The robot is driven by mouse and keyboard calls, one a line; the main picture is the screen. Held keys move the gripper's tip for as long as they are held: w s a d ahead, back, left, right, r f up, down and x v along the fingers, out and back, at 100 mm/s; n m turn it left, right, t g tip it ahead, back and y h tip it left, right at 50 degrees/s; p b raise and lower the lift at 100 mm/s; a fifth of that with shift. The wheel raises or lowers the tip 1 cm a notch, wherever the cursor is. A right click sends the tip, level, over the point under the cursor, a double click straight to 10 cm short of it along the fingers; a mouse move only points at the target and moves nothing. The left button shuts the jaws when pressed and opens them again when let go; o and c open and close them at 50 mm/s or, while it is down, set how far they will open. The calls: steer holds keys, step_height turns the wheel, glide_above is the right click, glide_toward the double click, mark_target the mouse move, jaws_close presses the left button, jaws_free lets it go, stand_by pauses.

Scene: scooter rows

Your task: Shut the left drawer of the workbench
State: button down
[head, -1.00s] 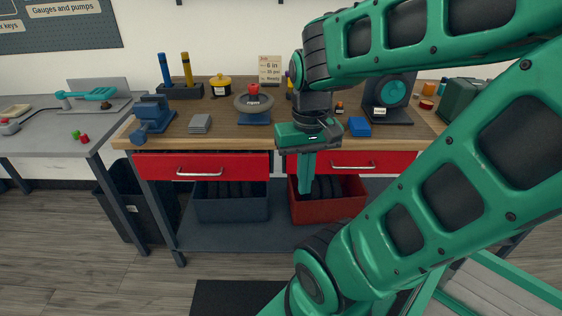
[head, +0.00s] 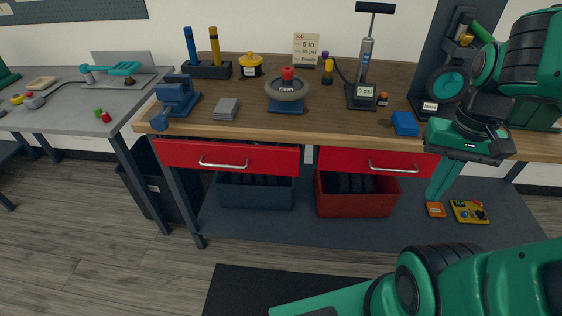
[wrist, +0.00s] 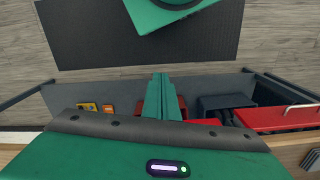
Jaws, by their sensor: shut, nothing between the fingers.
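The workbench (head: 330,133) has a wooden top and two red drawers. The left drawer (head: 270,160), with a silver bar handle (head: 222,165), stands slightly forward of the right drawer (head: 340,160), so it looks a little open. Its inside is hidden under the top. In the wrist view, a red drawer front with a handle (wrist: 285,118) juts out at right. My gripper (head: 436,197) is shut and empty, its fingers pointing down in front of the bench, at the right end of the right drawer. The fingers also show in the wrist view (wrist: 161,80).
A blue bin (head: 255,195) and a red bin (head: 355,205) stand on the lower shelf. A vise (head: 178,95), wheel stand (head: 287,105) and pump (head: 365,75) stand on top. A grey side table (head: 70,120) is at left. Floor before the left drawer is clear.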

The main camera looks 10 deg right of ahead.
steer(key=m+t+h, duration=0.2)
steer(key=m+t, duration=0.2)
steer(key=m, duration=3)
glide_toward(275, 163)
steer(key=s+a+r, duration=0.1)
steer(key=s+r, duration=0.1)
steer(key=s, duration=0.4)
steer(key=x, duration=0.3)
steer(key=w+x, duration=0.1)
steer(key=x, duration=0.3)
steer(key=w+x, duration=0.1)
steer(key=x, duration=0.2)
steer(key=shift+w+r, duration=0.1)
steer(key=shift+w, duration=0.15)
steer(key=shift+w+d, duration=0.25)
steer(key=shift+w, duration=0.4)
